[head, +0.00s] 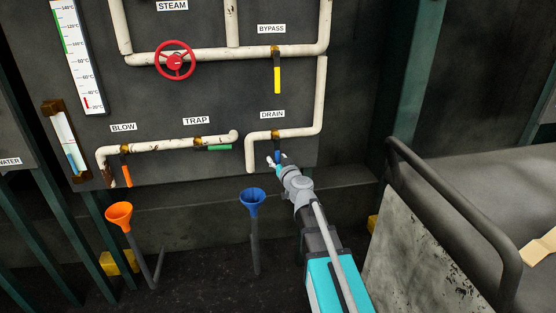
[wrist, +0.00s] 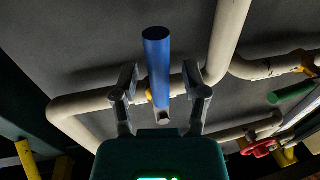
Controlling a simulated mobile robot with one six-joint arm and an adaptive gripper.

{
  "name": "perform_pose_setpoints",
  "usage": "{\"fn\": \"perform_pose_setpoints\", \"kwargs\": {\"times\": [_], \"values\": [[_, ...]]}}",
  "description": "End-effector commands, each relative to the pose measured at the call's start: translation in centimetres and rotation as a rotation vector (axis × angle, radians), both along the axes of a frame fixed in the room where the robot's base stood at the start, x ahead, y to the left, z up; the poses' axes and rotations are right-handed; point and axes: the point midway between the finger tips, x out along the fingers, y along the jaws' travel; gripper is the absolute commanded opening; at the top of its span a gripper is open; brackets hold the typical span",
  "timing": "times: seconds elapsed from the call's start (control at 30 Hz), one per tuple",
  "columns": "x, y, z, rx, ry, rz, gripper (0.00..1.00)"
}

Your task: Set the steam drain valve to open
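The drain valve (head: 276,134) sits on the short horizontal white pipe below the DRAIN label (head: 272,114). Its blue lever (head: 278,154) points down, across the pipe, and is partly hidden by my gripper in the head view. In the wrist view the blue lever (wrist: 157,62) stands between the two fingers, with its end towards the camera. My gripper (head: 277,162) is at the lever. The wrist view shows my gripper (wrist: 160,92) open, with a gap on both sides of the lever.
The trap valve's green lever (head: 220,148) lies along its pipe to the left. The bypass valve's yellow lever (head: 277,80) hangs above the drain. A blue funnel (head: 253,202) stands below left of my gripper. A grey metal rail (head: 450,205) is at the right.

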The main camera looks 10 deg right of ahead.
Motion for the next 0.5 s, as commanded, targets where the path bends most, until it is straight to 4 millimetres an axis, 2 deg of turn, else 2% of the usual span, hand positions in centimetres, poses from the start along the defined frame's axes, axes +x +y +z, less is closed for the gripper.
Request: {"fn": "perform_pose_setpoints", "kwargs": {"times": [0.03, 0.2, 0.3, 0.5], "values": [[-0.01, -0.02, 0.0, 0.0, 0.0, 0.0, 0.47], [-0.01, -0.05, 0.0, 0.0, 0.0, -0.001, 0.15], [0.0, -0.06, 0.0, 0.0, 0.0, -0.001, 0.0], [0.0, -0.09, 0.0, 0.0, 0.0, -0.001, 0.0]]}}
